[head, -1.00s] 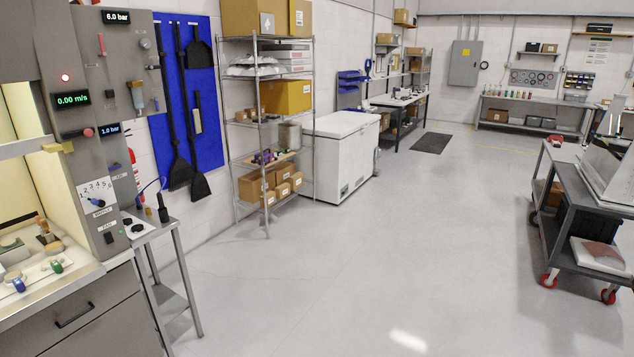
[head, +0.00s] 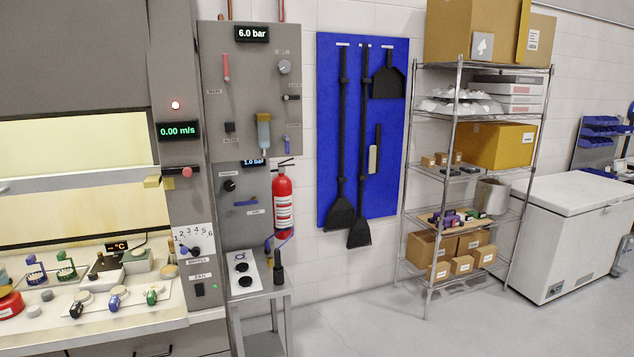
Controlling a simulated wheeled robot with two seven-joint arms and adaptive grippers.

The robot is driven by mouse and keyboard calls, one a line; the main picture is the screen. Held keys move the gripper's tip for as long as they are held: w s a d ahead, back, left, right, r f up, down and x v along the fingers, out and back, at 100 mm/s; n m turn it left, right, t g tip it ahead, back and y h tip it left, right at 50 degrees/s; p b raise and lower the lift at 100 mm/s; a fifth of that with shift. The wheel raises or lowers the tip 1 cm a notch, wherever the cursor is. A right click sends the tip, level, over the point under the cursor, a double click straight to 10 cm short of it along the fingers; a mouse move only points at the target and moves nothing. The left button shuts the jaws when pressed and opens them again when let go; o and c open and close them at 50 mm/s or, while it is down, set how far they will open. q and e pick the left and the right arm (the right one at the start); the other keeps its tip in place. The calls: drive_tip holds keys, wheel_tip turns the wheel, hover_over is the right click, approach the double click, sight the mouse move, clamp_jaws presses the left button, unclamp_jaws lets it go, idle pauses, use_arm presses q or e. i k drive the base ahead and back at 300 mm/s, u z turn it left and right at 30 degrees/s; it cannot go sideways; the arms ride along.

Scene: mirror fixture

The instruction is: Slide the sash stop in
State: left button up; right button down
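A fume hood (head: 190,70) stands at the left with its sash (head: 80,182) partly raised, showing a lit yellowish interior. At the right end of the sash's lower rail a yellow block (head: 155,182) sits against the hood's right post. Just above it a red round knob on a short grey rod (head: 187,171) sticks out from the post. I cannot tell for sure which of these is the sash stop. The display above them reads 0.00 m/s, with a red light over it. Neither of my grippers is in view.
Valves with coloured handles (head: 117,297) and small items stand on the hood's worktop. Right of the hood are a gauge panel (head: 250,100), a fire extinguisher (head: 283,200) and a small side table (head: 262,292). A wire shelf (head: 460,215) and white chest freezer (head: 570,240) stand further right, with clear floor in front.

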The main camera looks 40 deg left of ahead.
sight(188, 170)
drive_tip(key=u, duration=0.4)
drive_tip(key=i, duration=1.1)
drive_tip(key=u, duration=1.85)
drive_tip(key=i, duration=1.1)
drive_tip(key=u, duration=0.85)
